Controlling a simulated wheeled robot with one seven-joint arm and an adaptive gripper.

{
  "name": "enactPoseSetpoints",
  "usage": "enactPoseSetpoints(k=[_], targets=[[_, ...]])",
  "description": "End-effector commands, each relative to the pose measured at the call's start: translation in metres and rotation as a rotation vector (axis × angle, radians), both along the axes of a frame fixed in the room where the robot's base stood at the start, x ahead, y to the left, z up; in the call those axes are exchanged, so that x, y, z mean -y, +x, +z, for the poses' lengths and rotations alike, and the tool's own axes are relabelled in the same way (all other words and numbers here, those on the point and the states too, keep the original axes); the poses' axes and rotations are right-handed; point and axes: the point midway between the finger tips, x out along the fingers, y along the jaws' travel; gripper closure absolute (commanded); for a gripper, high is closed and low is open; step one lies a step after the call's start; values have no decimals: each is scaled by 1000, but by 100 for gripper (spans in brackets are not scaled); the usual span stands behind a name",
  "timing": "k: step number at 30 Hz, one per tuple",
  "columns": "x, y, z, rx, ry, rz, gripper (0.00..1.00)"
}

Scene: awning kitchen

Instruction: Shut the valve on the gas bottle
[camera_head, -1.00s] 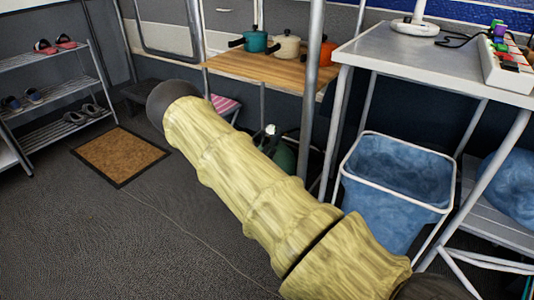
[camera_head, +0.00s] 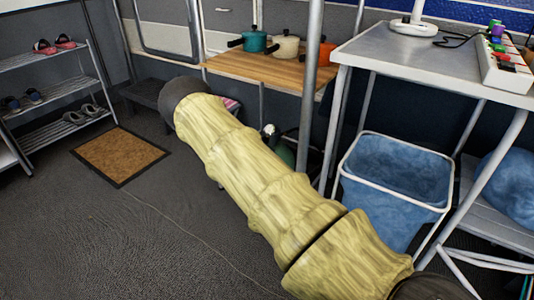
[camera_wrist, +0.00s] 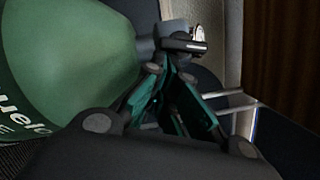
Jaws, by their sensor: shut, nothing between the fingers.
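The green gas bottle (camera_head: 285,155) stands under the wooden counter in the head view, partly behind my arm, with a small pale part at its top. In the wrist view the gas bottle (camera_wrist: 75,60) fills the left side, with white lettering low on it. Its grey and black valve (camera_wrist: 183,44) sits at the top centre, with a small round metal part beside it. My gripper (camera_wrist: 168,62) is shut and empty, its fingertips close to the valve. I cannot tell whether they touch it. In the head view my gripper is hidden behind my arm.
The wooden counter (camera_head: 272,72) holds several pots. A metal post (camera_head: 308,90) stands near the bottle. A blue bin (camera_head: 395,180) stands under the grey table (camera_head: 440,70). A shoe rack (camera_head: 55,80) and a brown mat (camera_head: 120,156) are at the left; the floor there is clear.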

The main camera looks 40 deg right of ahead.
Motion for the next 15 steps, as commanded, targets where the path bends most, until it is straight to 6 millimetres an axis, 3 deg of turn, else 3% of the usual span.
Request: enactPoseSetpoints(k=[15], targets=[[0, 3, -4, 108, 34, -1, 100]])
